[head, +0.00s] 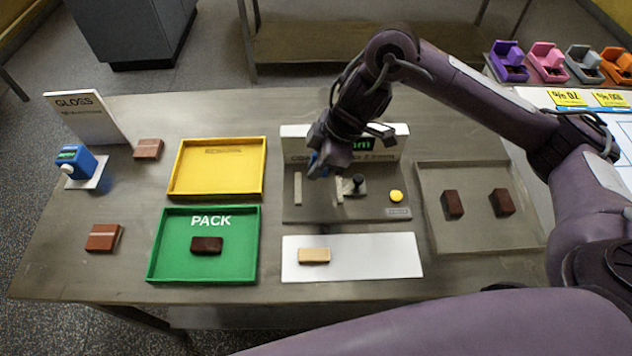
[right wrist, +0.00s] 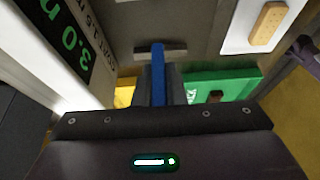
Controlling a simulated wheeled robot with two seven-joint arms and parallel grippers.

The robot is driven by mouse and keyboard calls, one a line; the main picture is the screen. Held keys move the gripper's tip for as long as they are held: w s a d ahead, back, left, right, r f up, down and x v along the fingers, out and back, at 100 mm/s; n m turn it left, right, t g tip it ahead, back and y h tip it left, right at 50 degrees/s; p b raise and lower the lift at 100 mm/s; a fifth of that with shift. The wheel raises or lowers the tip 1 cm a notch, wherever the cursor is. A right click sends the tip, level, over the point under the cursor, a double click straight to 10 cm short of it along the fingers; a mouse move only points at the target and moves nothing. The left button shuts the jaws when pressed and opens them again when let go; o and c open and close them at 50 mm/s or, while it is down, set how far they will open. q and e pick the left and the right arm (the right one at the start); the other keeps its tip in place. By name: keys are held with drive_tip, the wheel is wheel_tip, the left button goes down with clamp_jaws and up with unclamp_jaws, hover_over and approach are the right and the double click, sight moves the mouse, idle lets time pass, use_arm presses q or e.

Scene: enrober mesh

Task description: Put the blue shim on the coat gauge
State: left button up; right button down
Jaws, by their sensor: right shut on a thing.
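My right gripper (head: 318,170) is shut on the blue shim (right wrist: 158,75), a narrow bar standing out between the fingers in the right wrist view. In the head view only a bit of the blue shim (head: 312,160) shows beside the gripper. The gripper is over the left part of the coat gauge (head: 318,212), a grey plate with pale upright bars, a dark knob and a yellow button. Its display (right wrist: 68,38) reads 3.0 in the right wrist view. I cannot tell whether the shim touches the gauge. My left gripper is not in view.
A white mat (head: 375,257) with a tan bar lies in front of the gauge. A green PACK tray (head: 170,245) and an empty yellow tray (head: 215,175) are to the left. A grey tray (head: 478,232) with two dark bars is to the right.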

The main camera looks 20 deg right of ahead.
sight(316, 190)
drive_tip(key=shift+f, duration=2.7)
drive_tip(key=shift+f, duration=0.1)
drive_tip(key=c, duration=1.5)
unclamp_jaws()
drive_tip(key=p+v, duration=0.1)
drive_tip(key=v, duration=1.1)
